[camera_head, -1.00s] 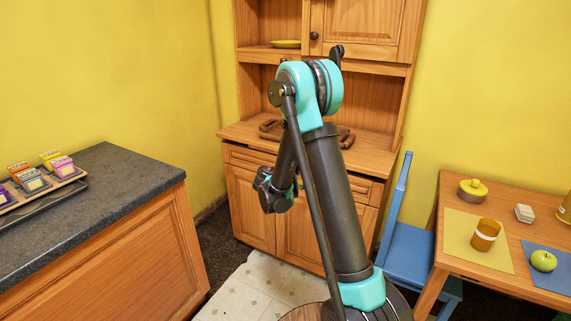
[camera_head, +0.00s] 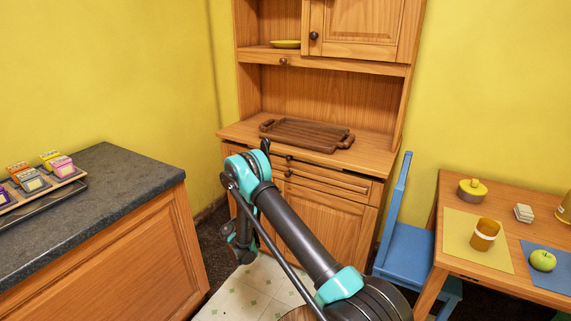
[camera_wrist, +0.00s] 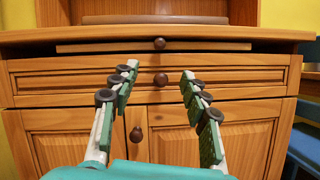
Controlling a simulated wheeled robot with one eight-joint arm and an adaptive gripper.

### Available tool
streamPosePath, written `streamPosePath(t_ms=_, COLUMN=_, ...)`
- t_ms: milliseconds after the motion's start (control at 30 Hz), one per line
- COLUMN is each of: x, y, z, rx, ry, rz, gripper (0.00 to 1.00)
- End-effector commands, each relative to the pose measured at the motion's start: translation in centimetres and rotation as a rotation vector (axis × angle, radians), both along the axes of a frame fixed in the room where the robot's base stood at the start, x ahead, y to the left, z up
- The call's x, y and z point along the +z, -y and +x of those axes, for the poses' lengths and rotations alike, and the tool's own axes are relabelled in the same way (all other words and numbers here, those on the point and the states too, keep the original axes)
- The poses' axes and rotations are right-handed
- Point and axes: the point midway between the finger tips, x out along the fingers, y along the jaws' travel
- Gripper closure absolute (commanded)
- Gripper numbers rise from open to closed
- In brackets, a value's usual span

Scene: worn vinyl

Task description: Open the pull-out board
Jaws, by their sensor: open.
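The pull-out board (camera_wrist: 100,47) is a thin wooden strip in the dark slot under the hutch's countertop, with a round dark knob (camera_wrist: 159,43) at its middle. It looks closed or nearly so. In the head view its knob (camera_head: 290,157) shows just under the counter edge. My gripper (camera_wrist: 160,71) is open and empty, facing the hutch front. Its fingertips frame the drawer knob (camera_wrist: 160,79), a little below the board's knob, and appear apart from the cabinet. In the head view my arm hides much of the gripper and the hutch's lower left.
The hutch countertop (camera_head: 240,131) holds a brown wooden tray (camera_head: 305,134). Below the drawer are cabinet doors (camera_head: 318,221). A grey-topped counter (camera_head: 120,180) stands left. A blue chair (camera_head: 405,245) and a table (camera_head: 455,205) stand right. Some floor (camera_head: 250,285) shows free.

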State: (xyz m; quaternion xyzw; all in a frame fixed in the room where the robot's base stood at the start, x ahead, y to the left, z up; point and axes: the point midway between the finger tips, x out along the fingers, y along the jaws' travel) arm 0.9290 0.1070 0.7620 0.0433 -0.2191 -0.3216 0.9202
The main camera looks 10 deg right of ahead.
Motion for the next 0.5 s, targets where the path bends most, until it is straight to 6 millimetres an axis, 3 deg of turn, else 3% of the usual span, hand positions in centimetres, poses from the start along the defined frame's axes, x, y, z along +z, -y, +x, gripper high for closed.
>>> streamPosePath(t_ms=500, x=3.5, y=5.9, z=6.5, rx=-0.003, ry=-0.001, rz=0.002, gripper=0.54)
